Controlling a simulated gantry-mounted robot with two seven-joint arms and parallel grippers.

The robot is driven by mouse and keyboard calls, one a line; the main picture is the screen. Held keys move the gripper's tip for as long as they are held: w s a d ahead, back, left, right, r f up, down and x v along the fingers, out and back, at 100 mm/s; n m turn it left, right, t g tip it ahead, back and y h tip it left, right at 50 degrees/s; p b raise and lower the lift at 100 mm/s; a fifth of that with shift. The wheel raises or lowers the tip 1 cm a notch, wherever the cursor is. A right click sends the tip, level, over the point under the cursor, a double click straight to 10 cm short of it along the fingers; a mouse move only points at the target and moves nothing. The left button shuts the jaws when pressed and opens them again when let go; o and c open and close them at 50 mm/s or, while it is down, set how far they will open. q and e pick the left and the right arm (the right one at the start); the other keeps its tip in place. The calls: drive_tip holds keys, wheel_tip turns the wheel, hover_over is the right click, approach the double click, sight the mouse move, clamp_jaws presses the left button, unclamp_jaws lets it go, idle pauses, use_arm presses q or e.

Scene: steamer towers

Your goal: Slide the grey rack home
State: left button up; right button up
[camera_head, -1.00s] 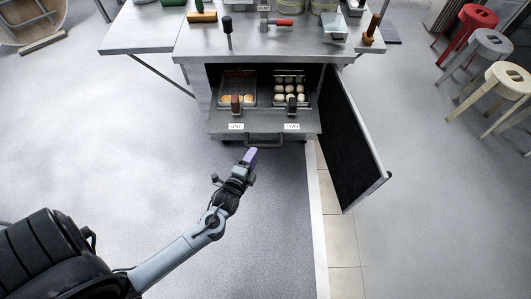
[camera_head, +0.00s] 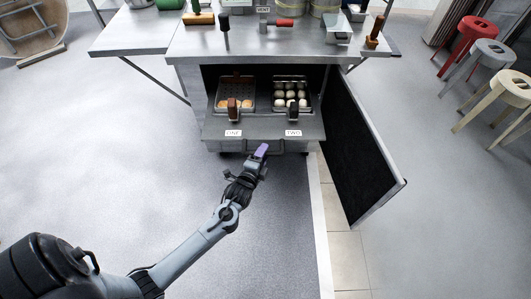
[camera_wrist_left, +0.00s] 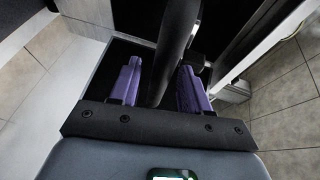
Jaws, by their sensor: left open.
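The grey rack (camera_head: 263,130) is pulled out of the front of the metal cabinet, with labels ONE and TWO on its front edge. Its bar handle (camera_head: 278,147) runs along the front. On the rack sit a tray of orange-brown items (camera_head: 236,90) at left and a tray of white buns (camera_head: 290,93) at right, each with an upright grip. My left gripper (camera_head: 261,151) is at the handle with its purple fingers open. In the left wrist view, a dark bar (camera_wrist_left: 176,50), which looks like the handle, lies between the open fingers (camera_wrist_left: 160,84). I cannot tell whether they touch it.
The cabinet door (camera_head: 357,155) hangs open to the right of the rack. The worktop (camera_head: 245,42) above holds several tools and containers. Several stools (camera_head: 480,50) stand at the far right. The floor (camera_head: 110,150) left of the cabinet is clear.

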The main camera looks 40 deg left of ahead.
use_arm(q)
drive_tip(key=shift+b+x, duration=0.4)
drive_tip(key=shift+x, duration=0.95)
drive_tip(key=shift+s, duration=0.1)
clamp_jaws()
